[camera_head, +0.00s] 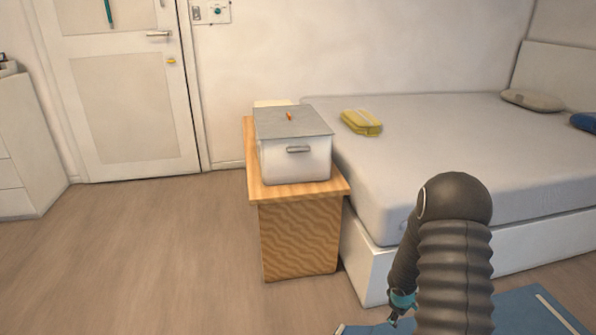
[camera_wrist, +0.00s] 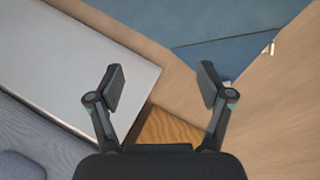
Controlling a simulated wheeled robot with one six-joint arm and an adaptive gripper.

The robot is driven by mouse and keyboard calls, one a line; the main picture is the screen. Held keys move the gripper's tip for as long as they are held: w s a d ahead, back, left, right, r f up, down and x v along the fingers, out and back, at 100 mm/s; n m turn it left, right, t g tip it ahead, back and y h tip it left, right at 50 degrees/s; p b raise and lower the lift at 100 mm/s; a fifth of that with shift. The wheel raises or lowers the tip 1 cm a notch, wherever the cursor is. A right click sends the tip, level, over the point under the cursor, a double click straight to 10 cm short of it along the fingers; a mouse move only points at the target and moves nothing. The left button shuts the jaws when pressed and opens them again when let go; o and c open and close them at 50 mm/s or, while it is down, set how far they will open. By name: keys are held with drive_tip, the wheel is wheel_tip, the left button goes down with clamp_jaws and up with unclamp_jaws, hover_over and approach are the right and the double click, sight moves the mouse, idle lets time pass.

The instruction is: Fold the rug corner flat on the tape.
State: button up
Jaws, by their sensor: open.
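The blue rug (camera_head: 520,312) lies on the floor at the bottom right of the head view, partly hidden behind my arm. It also fills the upper right of the wrist view (camera_wrist: 200,18). There a darker blue triangle at the rug's corner (camera_wrist: 228,54) looks like a folded-over flap; I cannot tell how flat it lies. A small pale piece (camera_wrist: 269,48) shows by the triangle's right tip. A pale strip (camera_head: 558,314) lies on the rug; I cannot tell whether it is the tape. My gripper (camera_wrist: 163,83) is open and empty, apart from the rug.
A wooden bedside cabinet (camera_head: 298,240) carries a white lidded box (camera_head: 296,160). The bed (camera_head: 450,150) stands beside it, with a yellow pouch (camera_head: 361,122) on the mattress. A door (camera_head: 120,90) is at the back left. The floor (camera_head: 150,250) at left is clear.

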drive_tip(key=s+a+r+m+g+h, duration=0.1)
drive_tip(key=s+r+m, duration=0.1)
drive_tip(key=s+r, duration=0.5)
drive_tip(key=s+a+r+m+g, duration=0.1)
drive_tip(key=s+r+m, duration=0.25)
drive_tip(key=r, duration=0.75)
drive_tip(key=s+a+r+m+t+y, duration=0.1)
drive_tip(key=s+a+r+t+y, duration=0.1)
drive_tip(key=s+a+r, duration=0.5)
drive_tip(key=s+a+r+m+t+y, duration=0.1)
drive_tip(key=s+a+r+t, duration=0.2)
drive_tip(key=s+a+r, duration=0.4)
drive_tip(key=s+r, duration=0.4)
drive_tip(key=r, duration=0.4)
drive_tip(key=shift+s+a+y, duration=0.3)
drive_tip(key=shift+a+y, duration=0.1)
drive_tip(key=shift+f, duration=0.1)
